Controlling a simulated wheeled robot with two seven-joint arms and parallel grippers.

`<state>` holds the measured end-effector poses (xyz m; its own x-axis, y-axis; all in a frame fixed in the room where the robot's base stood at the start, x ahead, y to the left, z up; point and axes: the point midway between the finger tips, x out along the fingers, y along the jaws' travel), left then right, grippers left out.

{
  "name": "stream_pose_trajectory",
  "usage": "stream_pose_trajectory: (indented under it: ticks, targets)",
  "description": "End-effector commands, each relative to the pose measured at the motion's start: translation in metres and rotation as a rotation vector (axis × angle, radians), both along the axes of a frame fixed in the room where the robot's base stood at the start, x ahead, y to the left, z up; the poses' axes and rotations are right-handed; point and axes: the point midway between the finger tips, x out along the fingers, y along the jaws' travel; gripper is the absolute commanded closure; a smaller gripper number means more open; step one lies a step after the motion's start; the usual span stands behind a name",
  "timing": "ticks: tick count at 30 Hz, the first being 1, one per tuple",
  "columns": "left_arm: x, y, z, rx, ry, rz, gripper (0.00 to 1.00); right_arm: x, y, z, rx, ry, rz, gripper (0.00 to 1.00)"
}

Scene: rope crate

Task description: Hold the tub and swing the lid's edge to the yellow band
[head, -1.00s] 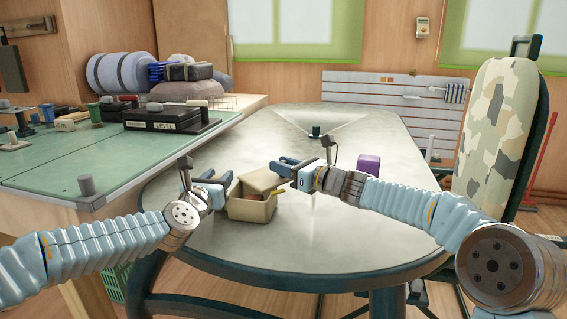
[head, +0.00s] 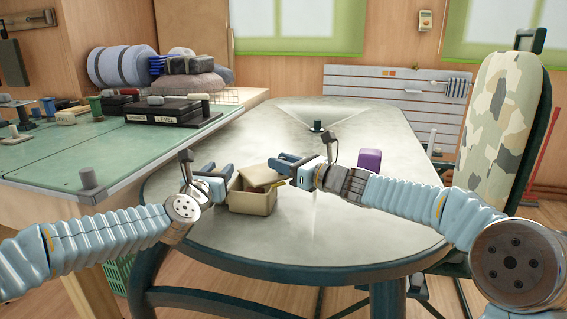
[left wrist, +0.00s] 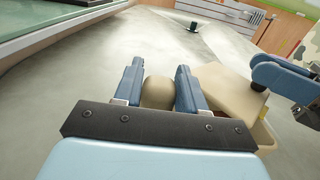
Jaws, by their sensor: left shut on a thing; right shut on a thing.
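The beige tub (head: 252,203) stands on the grey table top. Its lid (head: 262,175) is tilted over the opening, with a dark gap at the left. My left gripper (head: 222,172) is at the tub's left side; in the left wrist view its fingers (left wrist: 158,85) are shut on a rounded beige part of the tub (left wrist: 158,95). My right gripper (head: 285,162) is shut on the lid's far right edge; the lid also shows in the left wrist view (left wrist: 222,92). A small yellow strip (head: 279,183) shows by the tub's right rim; its extent is unclear.
A purple block (head: 369,160) stands on the table (head: 330,225) to the right of my right gripper. A small dark object (head: 317,126) stands farther back. A green-topped bench (head: 90,165) borders the left. The table's front is clear.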

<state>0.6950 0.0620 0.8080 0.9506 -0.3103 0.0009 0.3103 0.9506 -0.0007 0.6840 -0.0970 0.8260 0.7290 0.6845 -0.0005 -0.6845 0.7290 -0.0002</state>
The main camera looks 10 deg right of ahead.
Motion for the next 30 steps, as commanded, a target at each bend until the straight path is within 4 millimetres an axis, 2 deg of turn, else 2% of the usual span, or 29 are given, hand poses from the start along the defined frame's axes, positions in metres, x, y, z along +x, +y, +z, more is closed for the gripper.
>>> stream_pose_trajectory:
  ticks: [1,4,14,17,24,30]
  targets:
    - [-0.002,-0.005,0.0,-0.001,0.001,-0.011,0.96,-0.003,0.007,0.0,0.002,-0.001,0.016,0.64]
    - [-0.002,-0.005,0.0,-0.001,0.001,-0.011,0.96,-0.002,0.006,0.0,0.001,-0.001,0.014,0.51]
    - [-0.001,-0.003,0.0,0.0,0.001,-0.007,0.96,-0.004,0.0,0.0,0.0,0.0,0.006,0.51]
    - [-0.001,-0.003,0.0,0.0,0.001,-0.006,0.96,-0.013,-0.011,0.0,-0.001,-0.001,0.003,0.51]
    - [-0.001,-0.003,0.0,0.0,0.0,-0.006,0.96,-0.053,-0.048,0.0,-0.001,-0.001,0.004,0.51]
    - [-0.001,-0.002,0.0,0.0,0.0,-0.005,0.96,-0.079,-0.071,0.0,0.001,-0.001,0.007,0.51]
